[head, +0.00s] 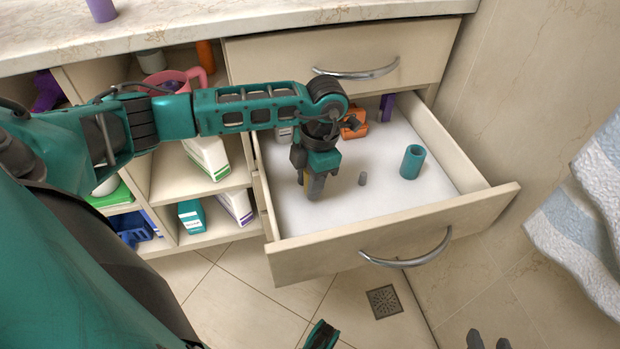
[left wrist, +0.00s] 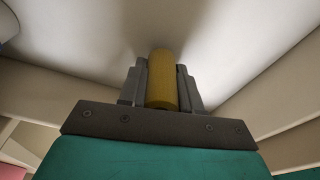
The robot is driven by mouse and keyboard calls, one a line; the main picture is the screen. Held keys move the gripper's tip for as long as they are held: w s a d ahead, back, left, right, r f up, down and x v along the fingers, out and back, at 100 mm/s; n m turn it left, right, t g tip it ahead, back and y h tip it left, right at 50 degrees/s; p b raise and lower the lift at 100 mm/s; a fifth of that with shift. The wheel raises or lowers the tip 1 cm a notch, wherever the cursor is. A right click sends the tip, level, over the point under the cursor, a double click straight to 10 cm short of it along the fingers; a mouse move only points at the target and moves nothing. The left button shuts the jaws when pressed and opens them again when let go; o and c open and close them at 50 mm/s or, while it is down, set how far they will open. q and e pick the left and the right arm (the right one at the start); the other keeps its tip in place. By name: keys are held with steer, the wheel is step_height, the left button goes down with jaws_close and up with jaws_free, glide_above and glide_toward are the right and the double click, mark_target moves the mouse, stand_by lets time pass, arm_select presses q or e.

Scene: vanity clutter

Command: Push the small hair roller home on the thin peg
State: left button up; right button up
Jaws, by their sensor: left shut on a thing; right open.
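My left gripper (head: 315,187) points down into the open drawer and is shut on a mustard-yellow hair roller. The roller (left wrist: 162,82) stands between the two grey fingers in the left wrist view; only a sliver of it shows in the head view. Its lower end and whatever is under or inside it are hidden. A short thin grey peg (head: 362,179) stands bare on the drawer floor, just right of my left gripper. A wider teal roller (head: 412,162) stands upright further right. My right gripper (head: 489,342) is open and empty at the bottom edge of the head view.
The drawer front (head: 400,235) and side walls enclose the white drawer floor (head: 345,212). An orange object (head: 355,125) and a purple one (head: 387,107) are at the back. Shelves with boxes (head: 190,215) lie left. A towel (head: 585,195) hangs right.

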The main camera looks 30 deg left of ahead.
arm_select(q)
steer(key=shift+f+b, duration=0.35)
steer(key=shift+f, duration=0.25)
arm_select(e)
steer(key=shift+f, duration=0.4)
arm_select(q)
steer(key=o, duration=1.1)
arm_select(e)
steer(key=shift+a, duration=0.1)
arm_select(q)
steer(key=shift+w+r+p, duration=0.15)
steer(key=shift+r+p, duration=0.25)
steer(key=shift+r, duration=0.5)
steer(key=r+p, duration=0.1)
steer(key=r, duration=0.2)
steer(key=w+r, duration=0.1)
steer(key=r, duration=0.3)
steer(key=d+r+p, duration=0.1)
steer(key=r, duration=0.3)
steer(key=shift+w+p, duration=0.2)
steer(key=shift+p, duration=0.1)
arm_select(e)
step_height(320, 180, up, 3)
steer(key=shift+r, duration=0.2)
arm_select(q)
steer(key=shift+r, duration=0.1)
